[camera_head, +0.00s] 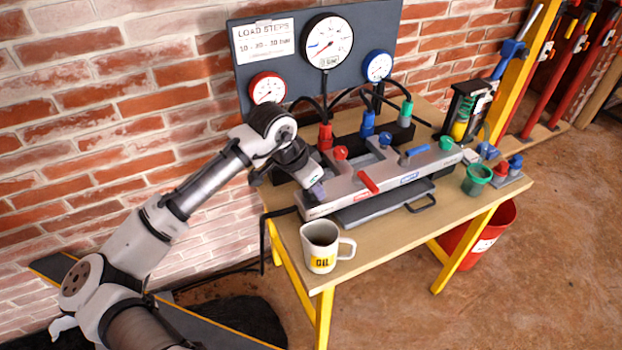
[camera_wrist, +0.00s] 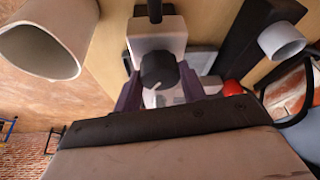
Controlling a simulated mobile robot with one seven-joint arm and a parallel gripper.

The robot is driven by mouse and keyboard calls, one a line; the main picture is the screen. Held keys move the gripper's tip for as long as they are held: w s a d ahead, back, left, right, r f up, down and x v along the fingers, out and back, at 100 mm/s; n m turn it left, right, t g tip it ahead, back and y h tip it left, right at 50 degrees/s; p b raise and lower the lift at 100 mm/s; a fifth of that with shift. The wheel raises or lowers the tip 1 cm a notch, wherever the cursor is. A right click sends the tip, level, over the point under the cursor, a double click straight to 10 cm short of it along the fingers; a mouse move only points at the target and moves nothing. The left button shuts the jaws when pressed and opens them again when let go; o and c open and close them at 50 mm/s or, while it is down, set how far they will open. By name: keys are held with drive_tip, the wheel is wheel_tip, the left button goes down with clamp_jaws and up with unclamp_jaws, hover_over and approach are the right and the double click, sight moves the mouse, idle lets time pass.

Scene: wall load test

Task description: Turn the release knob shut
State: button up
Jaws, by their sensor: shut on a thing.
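The release knob (camera_wrist: 158,70) is a dark round knob at the left end of the grey pump block (camera_head: 395,177). My gripper (camera_head: 316,190) reaches down over that end of the block and hides the knob in the head view. In the wrist view, the purple fingers of my gripper (camera_wrist: 160,88) stand on either side of the knob, shut on it. The knob's exact turn angle cannot be read.
A white mug (camera_head: 318,262) stands close in front of my gripper and also shows in the wrist view (camera_wrist: 42,48). A red lever (camera_head: 368,182) and a blue lever (camera_head: 415,153) lie along the block. A gauge board (camera_head: 300,70) stands behind.

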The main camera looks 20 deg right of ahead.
drive_tip(key=m+g, duration=0.1)
drive_tip(key=m, duration=0.1)
drive_tip(key=m+g, duration=0.1)
drive_tip(key=m, duration=0.2)
drive_tip(key=shift+w+m+h+p, duration=0.2)
drive_tip(key=shift+m+h+p, duration=0.1)
drive_tip(key=shift+p, duration=0.1)
drive_tip(key=m+g, duration=0.1)
drive_tip(key=m, duration=0.1)
drive_tip(key=m+g, duration=0.1)
drive_tip(key=m, duration=0.2)
drive_tip(key=shift+w+m+y, duration=0.1)
drive_tip(key=shift+m+y, duration=0.2)
drive_tip(key=shift+y, duration=0.1)
drive_tip(key=o, duration=1)
drive_tip(key=shift+r, duration=0.1)
drive_tip(key=v, duration=0.6)
drive_tip(key=b+v, duration=0.1)
drive_tip(key=v, duration=0.6)
drive_tip(key=shift+w+r, duration=0.3)
